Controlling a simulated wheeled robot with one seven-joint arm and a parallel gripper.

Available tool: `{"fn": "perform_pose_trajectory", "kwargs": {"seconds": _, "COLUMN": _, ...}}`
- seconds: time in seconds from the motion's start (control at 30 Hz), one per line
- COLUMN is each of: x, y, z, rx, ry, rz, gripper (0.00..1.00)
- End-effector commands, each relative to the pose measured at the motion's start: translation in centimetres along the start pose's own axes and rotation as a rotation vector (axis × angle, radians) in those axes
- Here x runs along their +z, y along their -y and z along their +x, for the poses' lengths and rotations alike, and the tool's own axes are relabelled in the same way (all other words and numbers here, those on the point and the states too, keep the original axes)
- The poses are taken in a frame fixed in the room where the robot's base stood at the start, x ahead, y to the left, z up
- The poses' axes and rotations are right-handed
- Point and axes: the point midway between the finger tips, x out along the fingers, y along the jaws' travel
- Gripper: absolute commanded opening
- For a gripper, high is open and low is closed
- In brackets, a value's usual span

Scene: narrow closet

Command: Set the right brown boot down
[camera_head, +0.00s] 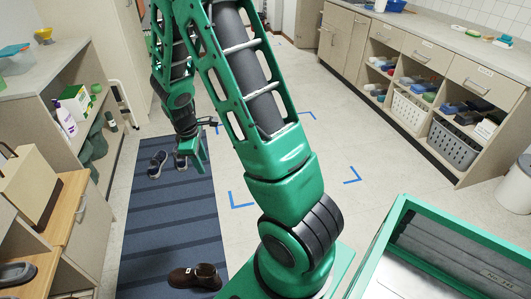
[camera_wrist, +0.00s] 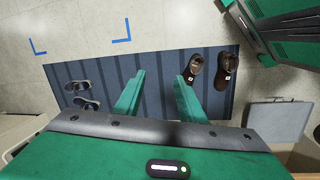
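Two brown boots stand side by side on the dark striped mat (camera_wrist: 110,75) in the wrist view. One boot (camera_wrist: 195,72) is just right of the right fingertip, and the other boot (camera_wrist: 227,68) is beyond it near the mat's end.
A pair of grey-blue shoes (camera_head: 157,164) lies on the mat's far end. Blue corner marks (camera_head: 242,203) outline bare floor right of the mat. Cabinets with shelves (camera_head: 450,90) stand right, wooden cupboards (camera_head: 65,215) left. A green-rimmed bin (camera_head: 378,245) is at front right.

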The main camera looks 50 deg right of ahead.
Motion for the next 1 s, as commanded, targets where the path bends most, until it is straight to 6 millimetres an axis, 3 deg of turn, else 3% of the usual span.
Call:
{"fn": "perform_pose_trajectory", "kwargs": {"seconds": 0.03, "x": 1.4, "y": -0.1, "z": -2.0, "rx": 0.0, "ry": -0.002, "rz": 0.065, "gripper": 0.37}}
{"fn": "perform_pose_trajectory", "kwargs": {"seconds": 0.2, "x": 6.2, "y": 0.9, "z": -7.5, "rx": -0.022, "ry": 0.009, "rz": 0.295, "gripper": 0.37}}
{"fn": "perform_pose_trajectory", "kwargs": {"seconds": 0.5, "x": 14.5, "y": 5.3, "z": -15.2, "rx": -0.079, "ry": 0.022, "rz": 0.698, "gripper": 0.37}}
{"fn": "perform_pose_trajectory", "kwargs": {"seconds": 0.8, "x": 21.5, "y": 11.9, "z": -20.0, "rx": -0.156, "ry": 0.036, "rz": 1.068, "gripper": 0.37}}
{"fn": "perform_pose_trajectory", "kwargs": {"seconds": 1.0, "x": 24.0, "y": 14.7, "z": -21.1, "rx": -0.195, "ry": 0.046, "rz": 1.207, "gripper": 0.37}}
